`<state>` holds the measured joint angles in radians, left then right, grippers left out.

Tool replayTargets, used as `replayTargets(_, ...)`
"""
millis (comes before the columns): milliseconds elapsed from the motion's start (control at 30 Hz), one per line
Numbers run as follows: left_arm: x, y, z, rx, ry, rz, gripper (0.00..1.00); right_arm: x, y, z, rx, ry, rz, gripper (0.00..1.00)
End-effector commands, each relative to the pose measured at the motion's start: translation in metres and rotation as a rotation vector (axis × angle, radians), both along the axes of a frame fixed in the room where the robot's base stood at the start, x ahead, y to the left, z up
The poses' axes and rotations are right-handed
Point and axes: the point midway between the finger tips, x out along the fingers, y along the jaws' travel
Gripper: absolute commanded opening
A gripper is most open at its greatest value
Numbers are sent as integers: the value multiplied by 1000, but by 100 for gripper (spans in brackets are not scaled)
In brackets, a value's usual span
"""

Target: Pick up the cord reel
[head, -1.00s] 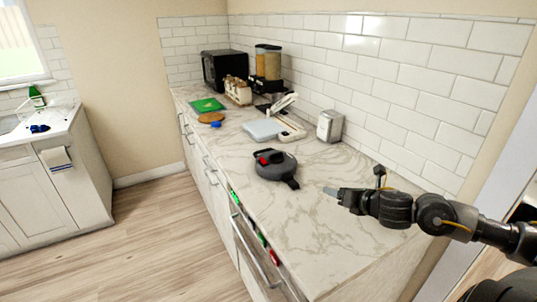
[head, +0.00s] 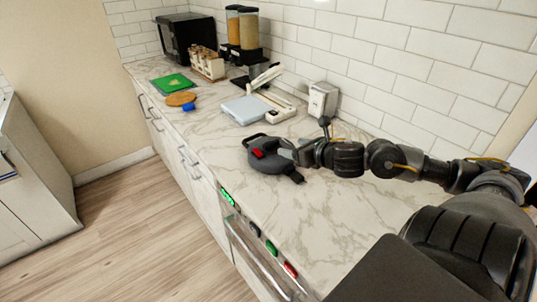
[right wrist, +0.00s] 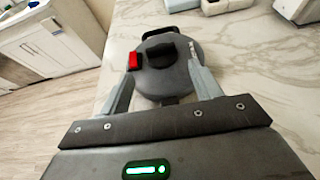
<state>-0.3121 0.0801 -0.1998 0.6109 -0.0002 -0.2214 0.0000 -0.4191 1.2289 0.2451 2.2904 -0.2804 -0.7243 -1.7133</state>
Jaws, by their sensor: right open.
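The cord reel (head: 264,155) is a dark grey round case with a red part on top, lying flat on the marble counter. It also shows in the right wrist view (right wrist: 168,70), with a black knob, a red switch and a black handle at its far side. My right gripper (head: 287,150) is at the reel's right side in the head view. In the right wrist view its open fingers (right wrist: 163,85) stand apart, one on each side of the reel's near part. I cannot tell whether they touch it. My left gripper is not in view.
A tiled wall borders the right. The counter's front edge is close on the left.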

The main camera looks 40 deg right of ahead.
Motion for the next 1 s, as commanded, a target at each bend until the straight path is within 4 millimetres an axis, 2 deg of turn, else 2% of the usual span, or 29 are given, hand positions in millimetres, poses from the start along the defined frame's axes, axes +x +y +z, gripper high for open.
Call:
replayTargets(333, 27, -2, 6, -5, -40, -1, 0, 34, 0, -11, 2, -3, 0, 64)
replayTargets(700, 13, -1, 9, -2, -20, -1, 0, 44, 0, -16, 1, 0, 2, 64)
replayTargets(1000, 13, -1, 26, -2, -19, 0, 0, 81, 0, -31, 2, -1, 1, 64)
